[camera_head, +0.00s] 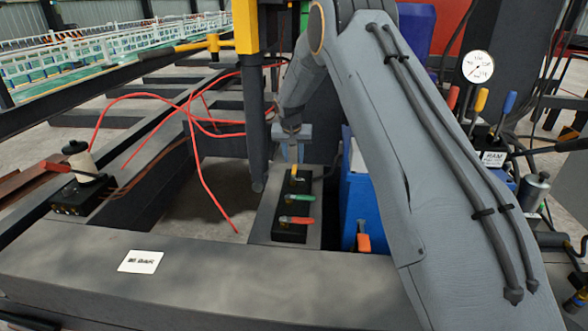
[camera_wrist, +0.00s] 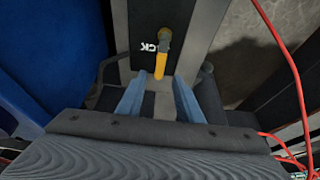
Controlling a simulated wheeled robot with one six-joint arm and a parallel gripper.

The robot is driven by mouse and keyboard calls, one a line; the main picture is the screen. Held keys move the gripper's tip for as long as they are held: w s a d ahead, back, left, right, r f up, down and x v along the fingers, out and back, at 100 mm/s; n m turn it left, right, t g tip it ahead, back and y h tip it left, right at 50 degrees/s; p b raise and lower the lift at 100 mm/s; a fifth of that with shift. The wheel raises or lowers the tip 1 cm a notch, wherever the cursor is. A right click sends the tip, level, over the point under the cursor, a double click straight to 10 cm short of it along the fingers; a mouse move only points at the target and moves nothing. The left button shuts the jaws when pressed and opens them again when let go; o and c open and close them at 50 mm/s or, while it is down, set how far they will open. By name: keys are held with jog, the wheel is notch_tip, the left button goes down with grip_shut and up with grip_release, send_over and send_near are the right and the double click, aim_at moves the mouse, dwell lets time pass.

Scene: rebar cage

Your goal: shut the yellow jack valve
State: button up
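The yellow jack valve handle (camera_head: 294,172) is the farthest of three handles on a black valve block (camera_head: 289,231). In the wrist view the yellow handle (camera_wrist: 160,66) extends from a round pivot down the picture, in line with the block's length, beside white lettering ending in "CK". My gripper (camera_head: 291,152) is just above and behind the yellow handle. In the wrist view my gripper (camera_wrist: 159,82) is open, its two blue fingers apart, with the handle's free end showing between the fingertips. I cannot tell whether they touch it.
Green (camera_head: 297,199) and red (camera_head: 297,220) handles sit on the same block, nearer the camera. A dark post (camera_head: 255,130) stands left of my gripper. Red hoses (camera_head: 200,165) loop at the left. A blue box (camera_head: 362,195) with an orange handle stands close on the right.

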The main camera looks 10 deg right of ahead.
aim_at(295, 169)
jog(key=shift+b+x, duration=0.9)
jog(key=shift+x, duration=1.85)
grip_shut()
